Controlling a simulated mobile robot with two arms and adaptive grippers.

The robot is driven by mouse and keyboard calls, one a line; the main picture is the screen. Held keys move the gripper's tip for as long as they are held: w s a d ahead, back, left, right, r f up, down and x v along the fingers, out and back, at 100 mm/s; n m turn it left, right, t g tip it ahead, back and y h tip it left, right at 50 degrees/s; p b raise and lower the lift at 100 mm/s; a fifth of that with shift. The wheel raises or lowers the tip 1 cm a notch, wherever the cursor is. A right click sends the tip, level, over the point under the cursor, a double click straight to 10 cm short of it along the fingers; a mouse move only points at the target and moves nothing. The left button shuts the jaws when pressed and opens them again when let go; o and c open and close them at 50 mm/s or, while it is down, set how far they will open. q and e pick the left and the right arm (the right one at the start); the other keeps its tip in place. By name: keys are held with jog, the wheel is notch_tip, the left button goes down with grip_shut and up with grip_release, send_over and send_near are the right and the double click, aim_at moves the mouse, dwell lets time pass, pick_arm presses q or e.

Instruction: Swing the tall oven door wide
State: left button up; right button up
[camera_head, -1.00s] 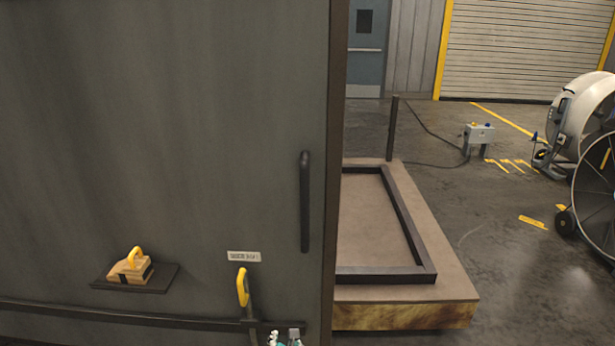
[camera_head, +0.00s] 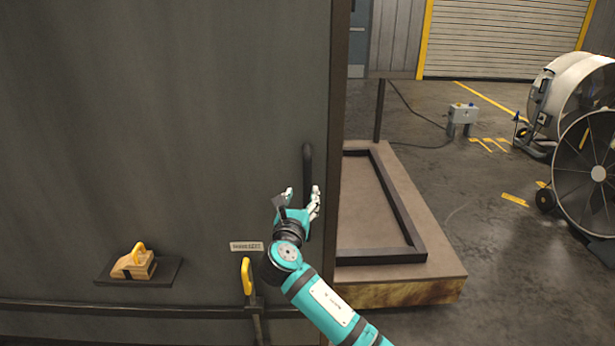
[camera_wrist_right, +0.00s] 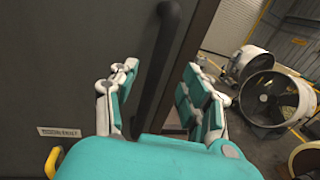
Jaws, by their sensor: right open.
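The tall dark grey oven door (camera_head: 170,130) fills the left of the head view, its right edge beside the open floor. A black vertical bar handle (camera_head: 307,165) is fixed near that edge. My right gripper (camera_head: 300,197) is open at the lower part of the handle. In the right wrist view the handle (camera_wrist_right: 160,60) runs between the two spread fingers (camera_wrist_right: 152,95), which are not closed on it. Whether a finger touches it I cannot tell. A yellow-gripped lever (camera_head: 247,277) is on the door below the label (camera_head: 247,246). My left gripper is not in view.
A low platform (camera_head: 440,270) with a black frame lies right of the door. Large drum fans (camera_head: 585,165) and a small grey box (camera_head: 462,115) with a cable stand on the floor. A small shelf (camera_head: 105,272) holding a wooden block sticks out from the door.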

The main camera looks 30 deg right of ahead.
aim_at(307, 181)
jog(key=x, duration=0.9)
jog(key=shift+p, duration=0.4)
jog(key=shift+f, duration=0.1)
grip_shut()
dwell(0.4)
